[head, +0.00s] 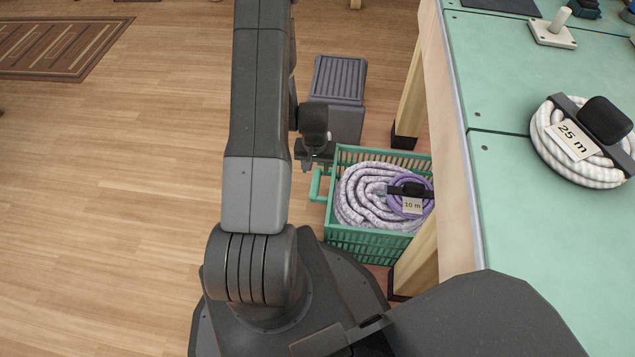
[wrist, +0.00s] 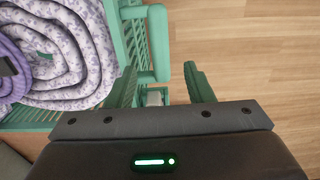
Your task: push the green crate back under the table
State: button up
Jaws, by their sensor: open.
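The green crate (head: 375,245) stands on the floor at the table's left side, between two table legs, its right end at or under the table edge. It holds a coiled pale purple-patterned rope (head: 365,195) and a purple coil tagged "10 m" (head: 408,190). Its handle (head: 318,186) sticks out to the left; it also shows in the wrist view (wrist: 161,40). My gripper (head: 307,163) is at the handle's far end. In the wrist view, my open fingers (wrist: 163,88) lie either side of the handle's line, one on the crate side, one outside. Contact cannot be told.
The green-topped table (head: 505,200) fills the right, with a white rope coil tagged "25 m" (head: 570,140) on it. Table legs (head: 418,262) stand near the crate. A grey step box (head: 340,85) stands just beyond it. The floor to the left is clear.

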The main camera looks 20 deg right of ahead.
aim_at(315, 182)
notch_tip(315, 182, down, 9)
jog(key=shift+r+b, duration=0.2)
jog(key=shift+b, duration=0.95)
grip_shut()
